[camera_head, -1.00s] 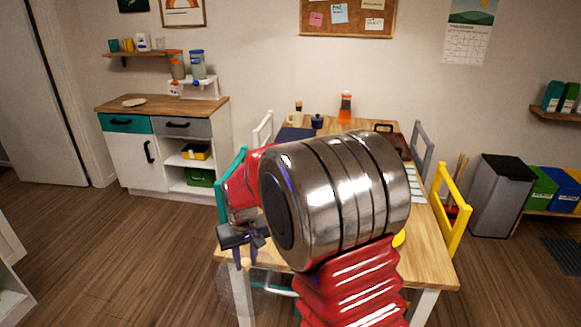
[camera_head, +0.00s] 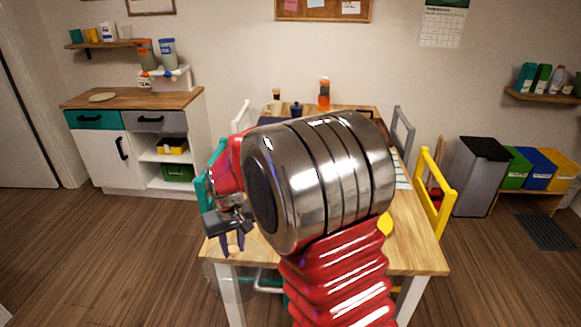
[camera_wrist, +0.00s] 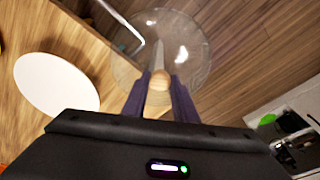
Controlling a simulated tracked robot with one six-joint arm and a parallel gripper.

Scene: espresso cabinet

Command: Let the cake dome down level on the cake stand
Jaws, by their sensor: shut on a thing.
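My gripper (camera_head: 231,243) is left of my big metal arm joint, over the table's front left corner. In the wrist view its purple fingers (camera_wrist: 159,82) are shut on the wooden knob of the clear glass cake dome (camera_wrist: 190,48). The dome hangs below the fingers, partly over the table edge and partly over the floor; its tilt is hard to judge. A white round disc (camera_wrist: 52,84), perhaps the top of the cake stand, is on the wooden surface at left in the wrist view, apart from the dome. My arm hides the table's middle in the head view.
The wooden table (camera_head: 415,250) has a yellow chair (camera_head: 437,195) at right and a teal chair (camera_head: 203,190) at left. A blue pot (camera_head: 296,109) and an orange bottle (camera_head: 324,94) stand at its back. A cabinet (camera_head: 120,157) stands at left; floor between is clear.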

